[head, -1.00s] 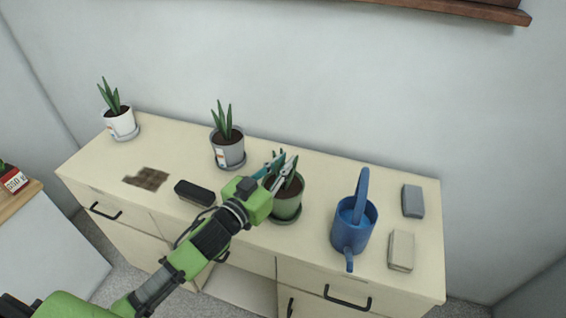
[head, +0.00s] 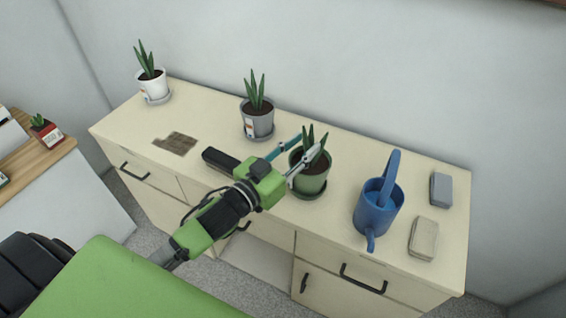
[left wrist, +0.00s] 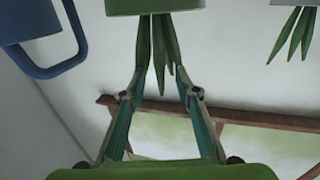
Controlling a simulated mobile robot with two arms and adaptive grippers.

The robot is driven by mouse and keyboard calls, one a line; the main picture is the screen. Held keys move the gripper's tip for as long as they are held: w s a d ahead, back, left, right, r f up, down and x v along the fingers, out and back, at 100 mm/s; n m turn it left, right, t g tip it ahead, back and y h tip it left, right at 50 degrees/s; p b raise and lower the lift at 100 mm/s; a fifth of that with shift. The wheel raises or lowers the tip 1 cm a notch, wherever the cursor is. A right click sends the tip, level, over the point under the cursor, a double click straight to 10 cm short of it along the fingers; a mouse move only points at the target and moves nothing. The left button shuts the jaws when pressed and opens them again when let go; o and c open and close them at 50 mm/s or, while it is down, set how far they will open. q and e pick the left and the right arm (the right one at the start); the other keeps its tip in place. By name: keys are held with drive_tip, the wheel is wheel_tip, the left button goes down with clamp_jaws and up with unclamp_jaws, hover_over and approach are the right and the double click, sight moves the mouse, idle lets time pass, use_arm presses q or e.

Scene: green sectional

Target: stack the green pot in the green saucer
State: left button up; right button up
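The green pot (head: 314,184), with dark soil and upright leaves, stands upright in the green saucer (head: 311,196) on the cabinet top. The saucer's rim shows below the pot's base. My left gripper (head: 308,145) is open at the pot's upper part, one finger across the near side of its rim and the other toward the back left. In the left wrist view the pot (left wrist: 155,6) shows inverted at the top edge, its leaves hanging between the spread fingers (left wrist: 161,82). Whether the fingers touch the pot I cannot tell. My right gripper is not in view.
A blue watering can (head: 377,207) stands right of the pot, with a grey block (head: 441,189) and a beige block (head: 423,238) beyond. A grey pot (head: 257,124), white pot (head: 153,84), dark block (head: 220,160) and brown patch (head: 176,143) lie left.

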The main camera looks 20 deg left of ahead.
use_arm(q)
drive_tip(key=b+v, duration=0.1)
drive_tip(key=v, duration=0.6)
drive_tip(key=shift+s, duration=0.35)
drive_tip(key=shift+a, duration=0.15)
drive_tip(key=s+a+f+n+g+y, duration=0.1)
drive_tip(key=s+f+g+y, duration=0.3)
drive_tip(key=f, duration=0.5)
drive_tip(key=s+a+f+n+g+y, duration=0.1)
drive_tip(key=s+f+g, duration=0.4)
drive_tip(key=s+f, duration=0.3)
drive_tip(key=s+d+f+g, duration=0.2)
drive_tip(key=s+f+g, duration=0.25)
drive_tip(key=s, duration=0.35)
wheel_tip(320, 180, down, 27)
drive_tip(key=s+g, duration=0.2)
drive_tip(key=s+a+f+m, duration=0.1)
drive_tip(key=s+a+f, duration=0.2)
drive_tip(key=s+f, duration=1.2)
drive_tip(key=shift+s+g, duration=0.35)
drive_tip(key=shift+s, duration=0.75)
